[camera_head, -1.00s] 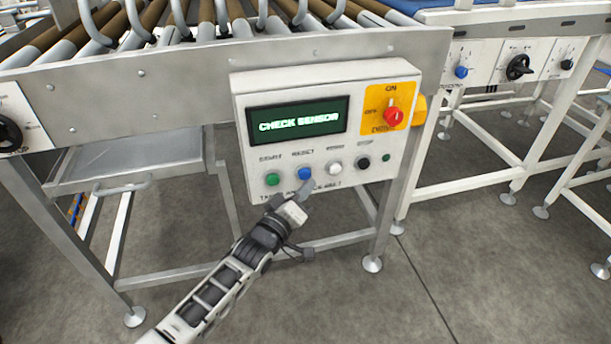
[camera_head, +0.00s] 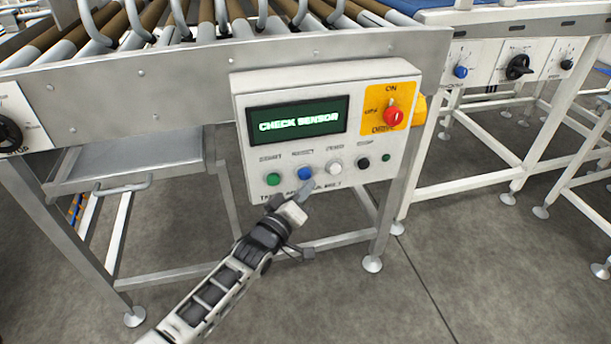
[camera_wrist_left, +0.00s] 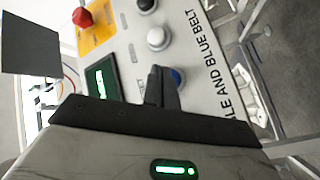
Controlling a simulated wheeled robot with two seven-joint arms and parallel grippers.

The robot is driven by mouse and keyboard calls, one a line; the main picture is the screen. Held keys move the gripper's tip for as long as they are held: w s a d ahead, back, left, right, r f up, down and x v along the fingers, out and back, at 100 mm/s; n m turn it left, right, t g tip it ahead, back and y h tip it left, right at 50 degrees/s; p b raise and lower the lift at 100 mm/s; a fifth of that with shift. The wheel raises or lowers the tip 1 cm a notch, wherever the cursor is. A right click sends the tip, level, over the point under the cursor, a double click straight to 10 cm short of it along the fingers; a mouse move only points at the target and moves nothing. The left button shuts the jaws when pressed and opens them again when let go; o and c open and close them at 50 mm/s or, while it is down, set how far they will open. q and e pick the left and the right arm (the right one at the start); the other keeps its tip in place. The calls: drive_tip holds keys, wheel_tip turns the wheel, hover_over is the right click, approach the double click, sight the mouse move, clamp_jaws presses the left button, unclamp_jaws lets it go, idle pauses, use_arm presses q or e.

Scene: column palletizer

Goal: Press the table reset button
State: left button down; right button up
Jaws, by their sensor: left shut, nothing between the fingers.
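The control box (camera_head: 240,140) is light grey, with a dark screen (camera_head: 299,120) reading "CHECK SENSOR". The blue reset button (camera_head: 305,173) is on its lower row, between a green button (camera_head: 273,179) and a white button (camera_head: 334,167). My left gripper (camera_head: 308,187) is shut and empty, with its tip just below the blue button. In the left wrist view, the shut fingers (camera_wrist_left: 160,84) point at the blue button (camera_wrist_left: 178,76) and partly cover it. I cannot tell whether they touch it. My right gripper is not in view.
A red knob (camera_head: 393,117) on a yellow plate is at the box's upper right. A black button (camera_head: 363,163) sits right of the white one. The roller table's metal rail (camera_head: 150,85) runs behind the box. Open grey floor lies below.

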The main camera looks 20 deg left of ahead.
use_arm(q)
drive_tip(key=shift+w+a, duration=0.1)
drive_tip(key=shift+w, duration=0.05)
drive_tip(key=shift+w+a, duration=0.15)
drive_tip(key=shift+w, duration=0.05)
drive_tip(key=shift+w+a+b, duration=0.3)
drive_tip(key=shift+w, duration=0.15)
idle(1.1)
drive_tip(key=shift+s, duration=0.1)
drive_tip(key=shift+s+d+p, duration=0.5)
drive_tip(key=shift+s+p, duration=0.1)
drive_tip(key=shift+s, duration=0.1)
